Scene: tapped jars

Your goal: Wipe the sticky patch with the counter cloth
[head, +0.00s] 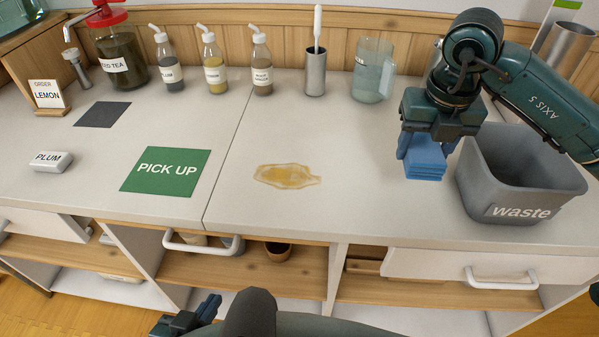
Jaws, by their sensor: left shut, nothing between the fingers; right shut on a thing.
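The sticky patch (287,176) is a flat, amber, glossy spill on the white counter, just right of the seam. The counter cloth (425,170) is a blue folded stack. My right gripper (424,148) is shut on it at the right of the counter, beside the waste bin and well right of the patch. The fingers partly cover the cloth, and I cannot tell whether its underside touches the counter. My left gripper (190,318) is low at the bottom edge, in front of the counter and below its top. It is shut and empty.
The grey waste bin (520,190) stands right of the cloth. A jug (372,72), a metal cup (315,72), several bottles and a red-lidded tea jar (118,55) line the back. A green PICK UP mat (166,171) lies left. Counter between patch and cloth is clear.

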